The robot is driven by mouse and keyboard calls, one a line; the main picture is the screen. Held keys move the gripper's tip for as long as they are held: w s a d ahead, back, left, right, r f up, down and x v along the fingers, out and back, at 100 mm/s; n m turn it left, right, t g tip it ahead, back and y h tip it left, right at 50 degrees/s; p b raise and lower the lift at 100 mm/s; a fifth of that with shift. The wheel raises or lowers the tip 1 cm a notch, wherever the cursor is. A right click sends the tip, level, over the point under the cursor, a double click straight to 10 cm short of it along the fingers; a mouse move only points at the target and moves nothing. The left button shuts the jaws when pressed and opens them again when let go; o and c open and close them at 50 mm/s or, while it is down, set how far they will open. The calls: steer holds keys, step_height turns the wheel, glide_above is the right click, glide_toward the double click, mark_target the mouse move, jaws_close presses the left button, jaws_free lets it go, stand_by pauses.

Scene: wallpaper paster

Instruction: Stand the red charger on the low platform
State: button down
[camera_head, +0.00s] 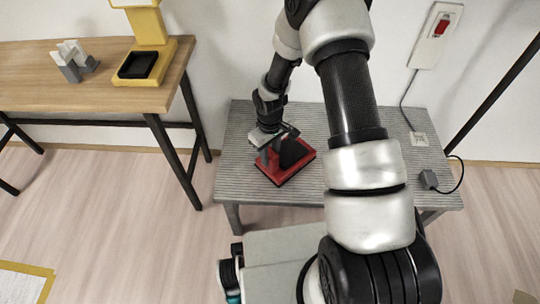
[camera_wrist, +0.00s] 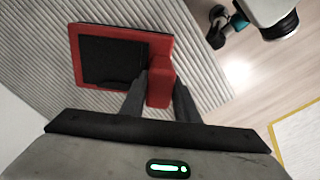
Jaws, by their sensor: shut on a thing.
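The red charger (camera_head: 290,172) is over the grey ribbed low platform (camera_head: 233,160), left of its middle. It has a flat red base with a black pad and a raised red block (camera_wrist: 159,84) on one side. Its base looks level and close to the platform top; I cannot tell for sure whether it touches. My gripper (camera_head: 268,156) comes from above and is shut on the raised block, one finger on each side in the wrist view (camera_wrist: 160,92). My gripper and wrist hide part of the charger in the head view.
A wooden table (camera_head: 60,98) at the left holds a yellow stand (camera_head: 150,55) with a black pad and a grey-white object (camera_head: 74,62). The platform's left front is clear.

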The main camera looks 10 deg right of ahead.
steer(key=shift+f, duration=0.1)
steer(key=c, duration=1.4)
jaws_free()
steer(key=shift+o, duration=0.2)
